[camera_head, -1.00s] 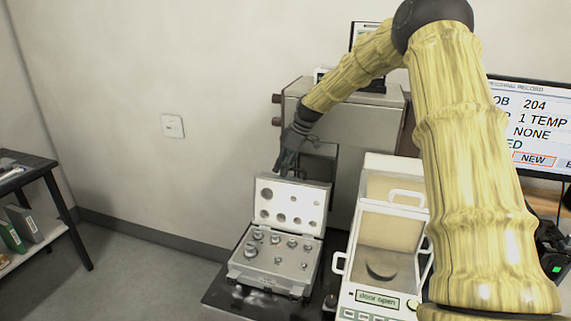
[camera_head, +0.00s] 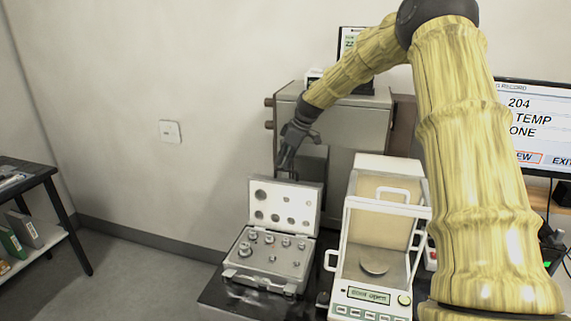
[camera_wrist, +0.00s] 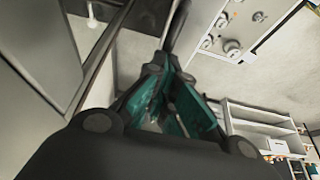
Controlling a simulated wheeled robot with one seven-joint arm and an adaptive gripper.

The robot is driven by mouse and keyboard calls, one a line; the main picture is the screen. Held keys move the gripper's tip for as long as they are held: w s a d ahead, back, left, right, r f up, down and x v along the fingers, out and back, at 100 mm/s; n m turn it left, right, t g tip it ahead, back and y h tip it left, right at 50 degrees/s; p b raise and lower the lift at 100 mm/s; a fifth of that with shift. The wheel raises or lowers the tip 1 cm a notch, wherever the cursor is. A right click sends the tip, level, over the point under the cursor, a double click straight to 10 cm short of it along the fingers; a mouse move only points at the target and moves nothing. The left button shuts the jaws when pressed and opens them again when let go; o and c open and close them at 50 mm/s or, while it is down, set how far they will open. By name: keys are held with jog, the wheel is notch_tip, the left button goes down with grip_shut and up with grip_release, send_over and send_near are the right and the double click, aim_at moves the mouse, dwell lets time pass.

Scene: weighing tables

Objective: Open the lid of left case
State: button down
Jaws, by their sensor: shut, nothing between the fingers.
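The left case (camera_head: 268,262) is a silver weight case on the dark table, left of the balance. Its lid (camera_head: 284,205) stands up at the back, showing round recesses, and several metal weights sit in the base. My gripper (camera_head: 286,168) is just behind and above the lid's top edge, pointing down; whether it touches the lid I cannot tell. In the wrist view its teal fingers (camera_wrist: 178,112) are together and empty. Part of the case with weights (camera_wrist: 235,35) shows at the upper right of the wrist view.
A glass-sided balance (camera_head: 375,250) reading "door open" stands right of the case. A grey cabinet (camera_head: 350,125) stands behind. A monitor (camera_head: 535,125) is at the far right. A dark side table (camera_head: 30,180) is at the left, with open floor between.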

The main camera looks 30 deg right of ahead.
jog(key=c, duration=2.2)
grip_release()
jog(key=shift+s+a+f, duration=0.15)
jog(key=shift+f, duration=0.25)
jog(key=shift+s+a+f, duration=0.15)
jog(key=shift+f, duration=0.2)
jog(key=o, duration=0.7)
jog(key=shift+s+a, duration=0.1)
jog(key=shift+a, duration=0.1)
jog(key=shift+w+f, duration=0.3)
jog(key=shift+w, duration=0.15)
jog(key=shift+w+d+f, duration=0.1)
jog(key=shift+w+d, duration=0.05)
jog(key=shift+s+d+r, duration=0.25)
jog(key=shift+s+r, duration=0.1)
jog(key=shift+r, duration=0.1)
jog(key=shift+s+d, duration=0.1)
jog(key=shift+d, duration=0.1)
jog(key=shift+r+p, duration=0.2)
jog(key=shift+p, duration=0.1)
jog(key=shift+p+v, duration=0.55)
jog(key=shift+v, duration=0.4)
jog(key=shift+p+v, duration=2.95)
jog(key=shift+v, duration=2)
